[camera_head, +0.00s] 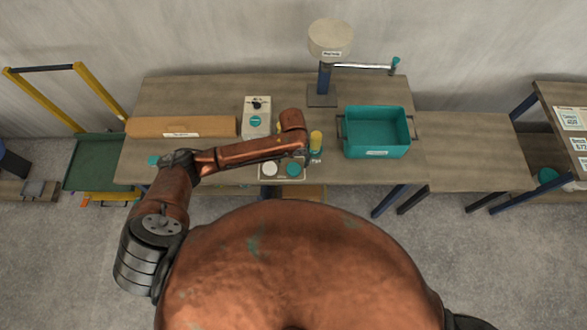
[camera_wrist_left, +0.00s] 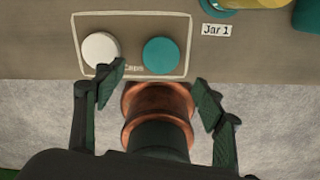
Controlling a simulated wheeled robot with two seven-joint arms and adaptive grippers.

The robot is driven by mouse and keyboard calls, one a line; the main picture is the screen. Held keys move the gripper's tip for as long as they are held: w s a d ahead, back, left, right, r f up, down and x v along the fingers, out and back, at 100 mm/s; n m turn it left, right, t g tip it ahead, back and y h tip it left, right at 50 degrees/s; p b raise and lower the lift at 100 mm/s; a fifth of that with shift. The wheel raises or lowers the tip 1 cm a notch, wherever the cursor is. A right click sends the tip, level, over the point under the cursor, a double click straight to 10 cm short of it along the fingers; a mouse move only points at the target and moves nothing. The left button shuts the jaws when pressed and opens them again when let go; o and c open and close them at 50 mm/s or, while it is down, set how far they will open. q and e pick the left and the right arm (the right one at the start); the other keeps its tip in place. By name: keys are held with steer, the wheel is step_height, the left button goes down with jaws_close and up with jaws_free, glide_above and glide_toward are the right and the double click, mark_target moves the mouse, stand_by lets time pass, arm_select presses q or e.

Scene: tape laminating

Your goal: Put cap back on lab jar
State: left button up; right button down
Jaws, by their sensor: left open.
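A white cap (camera_head: 269,169) and a teal cap (camera_head: 294,170) lie side by side inside an outlined area marked "Caps" near the table's front edge. Both the white cap (camera_wrist_left: 99,47) and the teal cap (camera_wrist_left: 160,55) show in the left wrist view. The yellow jar (camera_head: 316,139) stands just behind them to the right, beside a "Jar 1" label (camera_wrist_left: 216,30); my arm partly crowds it, and its top is unclear. My left gripper (camera_wrist_left: 158,92) is open and empty, near the caps; one finger overlaps the white cap's edge in the picture. My right gripper is out of view.
A teal bin (camera_head: 376,148) stands right of the jar. A grey box with a knob (camera_head: 257,117) and a long brown block (camera_head: 181,127) are behind my left arm. A post with a side arm (camera_head: 325,78) stands at the back. The right table part (camera_head: 475,150) is bare.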

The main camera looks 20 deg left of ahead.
mark_target(293, 169)
arm_select(q)
steer(key=shift+a, duration=0.1)
steer(key=shift+w+f, duration=0.1)
steer(key=shift+f, duration=1.15)
steer(key=shift+w+f, duration=0.15)
steer(key=shift+f, duration=1.15)
steer(key=shift+w+f, duration=0.1)
steer(key=shift+f, duration=1.2)
steer(key=shift+c, duration=0.2)
steer(key=c, duration=0.8)
